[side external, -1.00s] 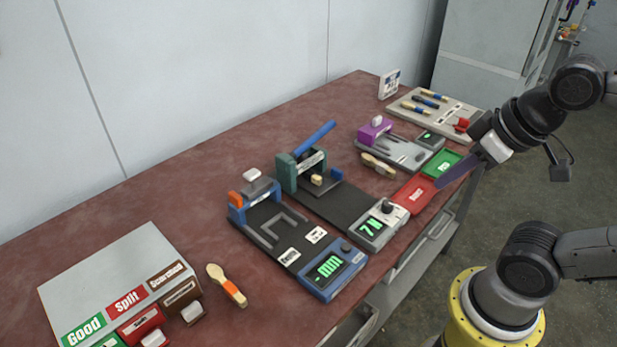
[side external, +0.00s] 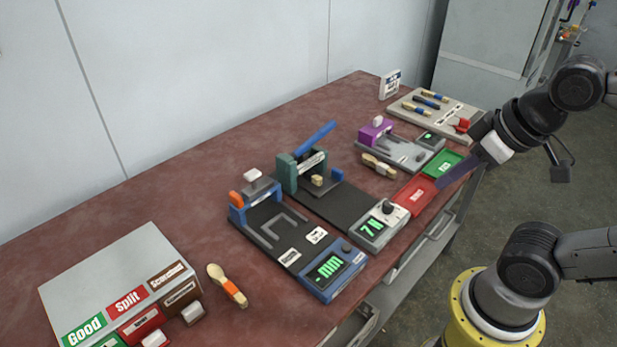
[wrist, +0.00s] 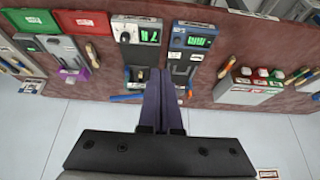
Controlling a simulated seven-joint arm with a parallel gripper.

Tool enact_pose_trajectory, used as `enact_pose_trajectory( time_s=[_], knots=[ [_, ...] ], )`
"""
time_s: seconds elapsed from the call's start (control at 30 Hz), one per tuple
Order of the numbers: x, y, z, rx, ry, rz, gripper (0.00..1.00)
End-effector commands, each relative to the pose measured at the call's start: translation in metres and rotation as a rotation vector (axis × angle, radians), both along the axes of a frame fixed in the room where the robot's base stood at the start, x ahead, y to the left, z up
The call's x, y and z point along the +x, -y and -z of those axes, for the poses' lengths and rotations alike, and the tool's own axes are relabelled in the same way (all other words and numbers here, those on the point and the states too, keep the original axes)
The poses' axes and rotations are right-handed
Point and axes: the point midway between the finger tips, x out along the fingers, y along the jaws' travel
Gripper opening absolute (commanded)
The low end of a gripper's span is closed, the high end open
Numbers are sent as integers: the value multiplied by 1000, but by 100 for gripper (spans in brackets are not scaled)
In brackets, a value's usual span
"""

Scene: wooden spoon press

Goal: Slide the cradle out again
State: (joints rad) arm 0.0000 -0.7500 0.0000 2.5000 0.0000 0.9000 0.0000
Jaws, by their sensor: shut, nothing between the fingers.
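The green press (side external: 301,170) with a raised blue lever (side external: 313,143) stands mid-table. A dark sliding piece, likely the cradle (side external: 326,186), sits at the press end of a long black base, with a small light wooden block (side external: 318,180) on it and a blue knob (side external: 337,174) beside it. My gripper (side external: 443,184) is shut and empty, above the red and green trays at the table's front right, well apart from the press. In the wrist view its purple fingers (wrist: 160,78) partly hide the press area.
A grey force display (side external: 380,225) ends the base. A blue-framed gauge (side external: 330,270) stands left of it, with a spoon (side external: 226,285) and sorting box (side external: 120,285) further left. A purple clamp (side external: 375,132), loose spoon (side external: 378,166) and spoon rack (side external: 435,110) lie right.

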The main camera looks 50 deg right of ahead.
Motion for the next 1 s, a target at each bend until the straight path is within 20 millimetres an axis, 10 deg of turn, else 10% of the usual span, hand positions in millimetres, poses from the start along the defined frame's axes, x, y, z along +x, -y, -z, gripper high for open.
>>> enact_pose_trajectory(
  time_s=[0.2,0.47,0.73,1.0],
  knots=[
    [0,0,0,0,0,0,0],
    [10,0,-25,-28,22,-51,47],
    [80,9,-76,-64,-27,-87,50],
    [176,33,-83,-77,-140,-90,50]
  ],
)
